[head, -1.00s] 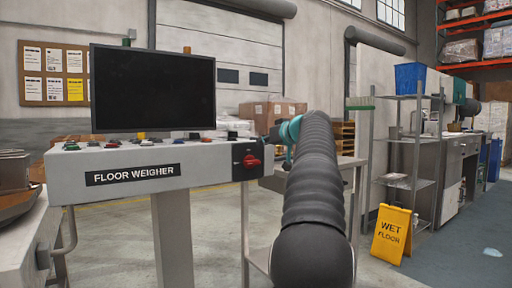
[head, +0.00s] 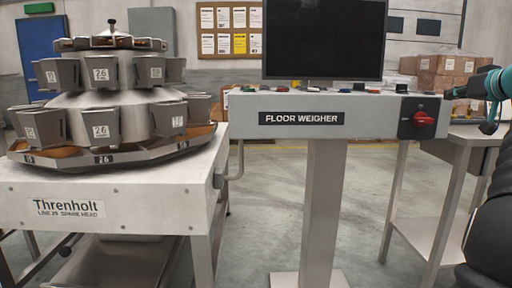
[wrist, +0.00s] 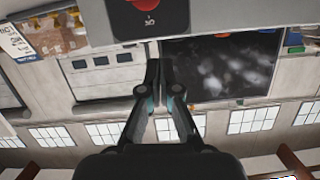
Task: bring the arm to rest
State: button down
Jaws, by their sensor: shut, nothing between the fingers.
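My gripper (wrist: 158,68) shows in the wrist view with its two dark fingers together and nothing between them. In that view the picture is upside down, and the red rotary switch (wrist: 146,4) and the dark screen (wrist: 222,66) of the floor weigher lie beyond the fingers. In the head view my arm comes in at the right edge, and its teal wrist part is beside the right end of the floor weigher console (head: 362,104). The red switch (head: 423,119) is on that end. I cannot tell the exact gap between gripper and console.
A multihead weigher (head: 105,110) with several grey buckets stands on a steel bench (head: 150,205) at left. A monitor (head: 325,40) stands on the console. A steel table (head: 455,150) is at right, near wrapped boxes (head: 445,70). Open floor shows behind the console.

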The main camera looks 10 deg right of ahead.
notch_tip(320, 180, down, 14)
jog(key=s+d+m+g, duration=0.1)
jog(key=s+m+g, duration=0.1)
jog(key=m+g, duration=0.3)
jog(key=s+a+f+m+g+p, duration=0.1)
jog(key=s+a+f+g, duration=0.1)
jog(key=a+f, duration=0.7)
jog(key=s+a+f+n+g+y+p, duration=0.15)
jog(key=s+a+f, duration=0.35)
jog(key=a, duration=0.8)
jog(key=s+a+f+n+g+p, duration=0.2)
jog(key=s+a+f, duration=0.25)
jog(key=a, duration=0.95)
jog(key=s+a+n+p, duration=0.1)
jog(key=s+a+n, duration=0.1)
jog(key=s+a, duration=0.2)
jog(key=s+a+n+t+y+p, duration=0.1)
jog(key=s+a+n, duration=0.2)
jog(key=a, duration=0.7)
jog(key=shift+s+r, duration=0.35)
jog(key=shift+s, duration=0.4)
